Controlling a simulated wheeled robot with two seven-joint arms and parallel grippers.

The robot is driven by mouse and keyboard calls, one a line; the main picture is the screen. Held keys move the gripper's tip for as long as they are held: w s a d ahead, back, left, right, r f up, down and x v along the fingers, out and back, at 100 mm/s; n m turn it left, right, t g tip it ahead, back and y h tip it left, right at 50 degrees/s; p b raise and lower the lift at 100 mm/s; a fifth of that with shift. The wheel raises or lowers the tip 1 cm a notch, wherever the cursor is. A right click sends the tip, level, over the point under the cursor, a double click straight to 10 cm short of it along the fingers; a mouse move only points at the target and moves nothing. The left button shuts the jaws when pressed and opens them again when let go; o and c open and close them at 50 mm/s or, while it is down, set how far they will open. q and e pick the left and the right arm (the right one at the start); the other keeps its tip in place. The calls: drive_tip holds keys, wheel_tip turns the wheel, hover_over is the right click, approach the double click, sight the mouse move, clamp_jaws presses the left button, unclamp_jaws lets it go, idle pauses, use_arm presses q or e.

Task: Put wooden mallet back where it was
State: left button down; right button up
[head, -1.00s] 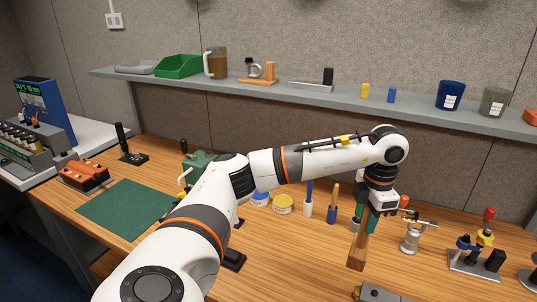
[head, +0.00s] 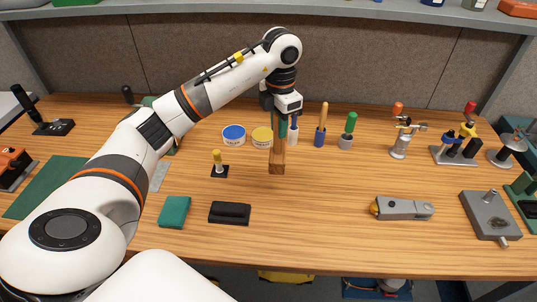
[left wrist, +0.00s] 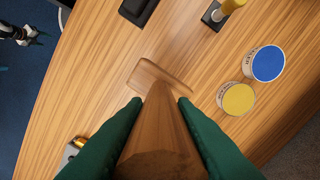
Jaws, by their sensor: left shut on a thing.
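The wooden mallet (head: 277,163) hangs upright below my left gripper (head: 281,124), its lower end in front of the yellow-lidded tub (head: 262,137). In the left wrist view, the green fingers of the left gripper (left wrist: 155,108) are closed on both sides of the mallet (left wrist: 162,130). Its far end lies over bare wood; I cannot tell whether it touches the bench. A small dark and white part at that view's upper left may be my right gripper (left wrist: 22,36), too small to read.
Left of the mallet are a blue-lidded tub (head: 234,134), a yellow-handled stamp (head: 218,163), a black block (head: 230,213) and a teal block (head: 174,211). Behind it on the right stand a blue-based tool (head: 320,135) and green-handled tool (head: 349,125). A grey device (head: 403,208) lies right. Bench between is clear.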

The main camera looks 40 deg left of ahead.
sight(279, 150)
use_arm(q)
wheel_tip(279, 150, down, 5)
drive_tip(key=shift+d+r+p, duration=0.1)
drive_tip(key=shift+r+p, duration=0.1)
drive_tip(key=shift+p, duration=0.4)
wheel_tip(279, 150, down, 4)
drive_tip(key=shift+r+p, duration=0.2)
drive_tip(key=shift+p, duration=0.35)
drive_tip(key=shift+f, duration=0.1)
drive_tip(key=c, duration=1.6)
unclamp_jaws()
drive_tip(key=shift+f, duration=0.1)
drive_tip(key=o, duration=0.4)
